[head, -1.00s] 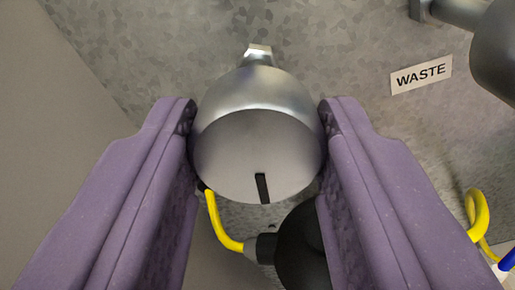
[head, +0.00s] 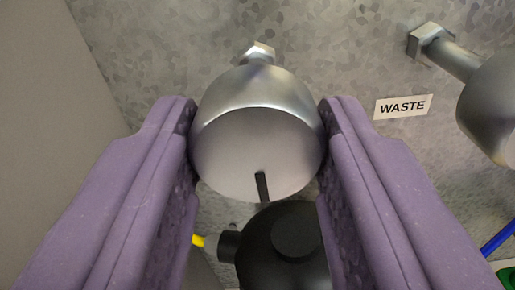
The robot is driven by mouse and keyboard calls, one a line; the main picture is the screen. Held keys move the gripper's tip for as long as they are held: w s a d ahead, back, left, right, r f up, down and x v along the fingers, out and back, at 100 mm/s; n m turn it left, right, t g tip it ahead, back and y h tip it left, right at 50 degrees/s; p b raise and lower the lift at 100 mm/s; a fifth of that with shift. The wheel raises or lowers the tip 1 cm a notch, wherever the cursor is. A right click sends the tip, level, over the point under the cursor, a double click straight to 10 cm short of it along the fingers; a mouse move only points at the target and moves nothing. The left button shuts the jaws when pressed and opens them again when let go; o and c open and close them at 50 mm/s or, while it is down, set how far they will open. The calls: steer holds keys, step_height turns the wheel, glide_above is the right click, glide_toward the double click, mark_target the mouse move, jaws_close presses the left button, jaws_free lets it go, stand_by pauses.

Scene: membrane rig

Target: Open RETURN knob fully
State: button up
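A round silver knob (head: 258,140) with a black pointer mark on its lower face sits in the middle of the head view. My gripper (head: 258,130) has its two purple fingers on either side of the knob, pressed against its left and right edges. The pointer mark points down in the picture, slightly right. No RETURN label shows, so I cannot read this knob's name.
A WASTE label (head: 403,106) is on the grey mottled panel to the right. Another silver knob (head: 490,108) on a stem stands at the right edge.

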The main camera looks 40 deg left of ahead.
steer(key=o, duration=0.5)
steer(key=shift+c, duration=0.2)
steer(key=v, duration=0.7)
steer(key=shift+s+d+p, duration=0.2)
steer(key=shift+s+p, duration=0.15)
steer(key=shift+p, duration=0.1)
steer(key=shift+f, duration=0.1)
steer(key=w+d+r+m+h, duration=0.1)
steer(key=w+d+r+h, duration=0.1)
steer(key=d+r, duration=0.55)
steer(key=w+d+r+h, duration=0.2)
steer(key=d+r, duration=0.4)
steer(key=r, duration=0.3)
steer(key=s+d+r+m+h, duration=0.1)
steer(key=s+d+r+h, duration=0.1)
steer(key=s+d+r, duration=0.4)
steer(key=s+d+r+m+h, duration=0.2)
steer(key=s+d+r+h, duration=0.1)
steer(key=s+d+r, duration=0.4)
steer(key=d+r, duration=0.3)
steer(key=d, duration=0.3)
steer(key=shift+s+m+h, duration=0.2)
steer(key=shift+m+h, duration=0.1)
